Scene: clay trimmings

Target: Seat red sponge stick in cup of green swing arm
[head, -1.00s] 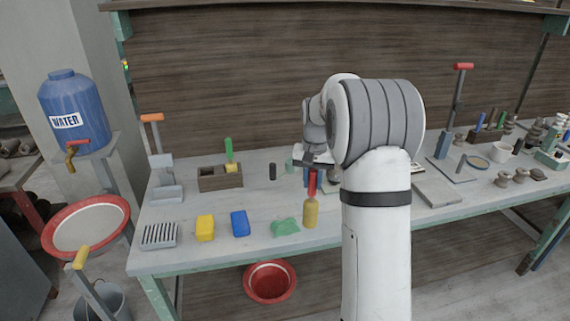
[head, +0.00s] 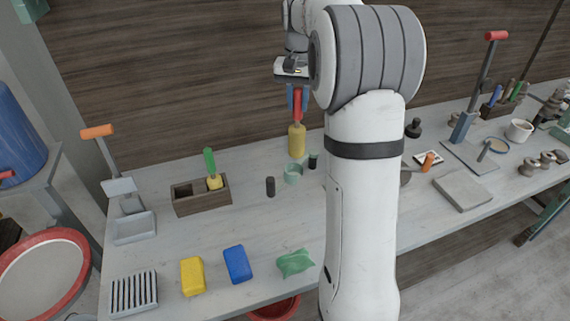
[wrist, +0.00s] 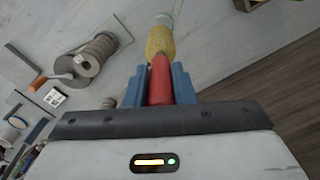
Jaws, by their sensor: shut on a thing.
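The red sponge stick has a red handle (head: 298,106) and a yellow sponge end (head: 297,141). My gripper (head: 298,98) is shut on the red handle between its blue fingers, with the sponge hanging down, about upright. A pale green cup (head: 292,174) stands at the back of the table, just below the sponge in the head view. The sponge's lower end looks apart from the cup, above or behind it; I cannot tell the exact gap. In the wrist view the sponge (wrist: 160,40) points at the pale green cup rim (wrist: 164,19). The swing arm itself is mostly hidden.
A dark green-topped peg (head: 313,160) stands close right of the cup, and a black cylinder (head: 270,187) to its left. A wooden box (head: 202,198) holds a green-handled sponge stick (head: 211,166). Blue block (head: 237,264), yellow block (head: 192,276) and green cloth (head: 296,263) lie in front.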

